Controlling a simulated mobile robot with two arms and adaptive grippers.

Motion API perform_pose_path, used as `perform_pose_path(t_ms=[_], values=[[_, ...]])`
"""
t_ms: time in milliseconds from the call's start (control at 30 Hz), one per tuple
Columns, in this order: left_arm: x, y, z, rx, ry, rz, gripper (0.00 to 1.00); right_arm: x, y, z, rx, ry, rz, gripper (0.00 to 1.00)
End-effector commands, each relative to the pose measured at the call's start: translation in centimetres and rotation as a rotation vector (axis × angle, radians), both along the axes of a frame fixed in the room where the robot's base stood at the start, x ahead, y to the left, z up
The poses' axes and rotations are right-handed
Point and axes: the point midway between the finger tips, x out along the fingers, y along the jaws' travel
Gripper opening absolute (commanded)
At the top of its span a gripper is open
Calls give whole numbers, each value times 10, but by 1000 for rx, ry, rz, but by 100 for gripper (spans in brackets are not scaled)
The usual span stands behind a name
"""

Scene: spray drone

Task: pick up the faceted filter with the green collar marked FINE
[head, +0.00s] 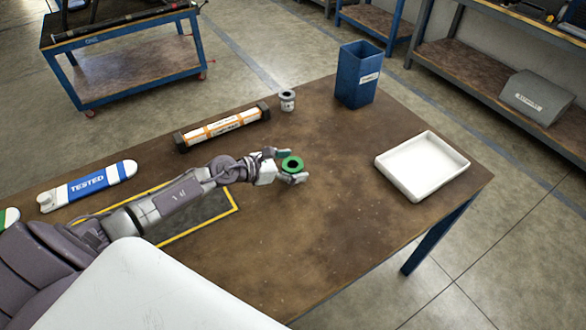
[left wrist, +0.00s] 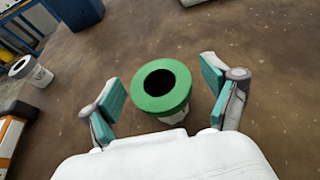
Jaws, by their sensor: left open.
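The filter with the green collar (head: 292,163) stands upright on the brown table, and it also shows in the left wrist view (left wrist: 161,88). Its top has a dark round hole. Its marking cannot be read, and its lower body is mostly hidden under the collar. My left gripper (head: 287,165) is open, with one finger on each side of the filter; in the left wrist view the fingers (left wrist: 164,95) stand apart from the collar with gaps on both sides. My right gripper is not in view.
A grey-collared filter (head: 287,101) stands farther back, near an orange-and-white cartridge (head: 222,128). A blue bin (head: 357,80) stands at the back, and a white tray (head: 405,188) lies at the right. A blue-and-white TESTED piece (head: 88,186) lies at the left. The table's front middle is clear.

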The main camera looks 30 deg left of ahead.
Motion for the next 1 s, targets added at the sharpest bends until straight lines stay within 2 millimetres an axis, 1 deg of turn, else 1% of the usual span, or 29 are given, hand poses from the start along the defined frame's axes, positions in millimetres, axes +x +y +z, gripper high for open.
perform_pose_path(t_ms=[200,233,467,500,567,600,867,1000], values=[[1,0,-1,1,0,0,87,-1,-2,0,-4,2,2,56],[1,0,-1,1,0,0,83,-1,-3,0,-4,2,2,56],[1,0,-1,1,-1,1,45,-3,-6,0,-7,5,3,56],[1,0,-1,1,-1,1,38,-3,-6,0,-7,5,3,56],[1,0,-1,1,-1,1,28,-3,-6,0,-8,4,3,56],[1,0,0,1,-1,1,25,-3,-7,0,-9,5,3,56],[1,0,2,1,-1,1,25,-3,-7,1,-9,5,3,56],[1,1,12,4,-2,0,25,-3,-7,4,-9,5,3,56]])
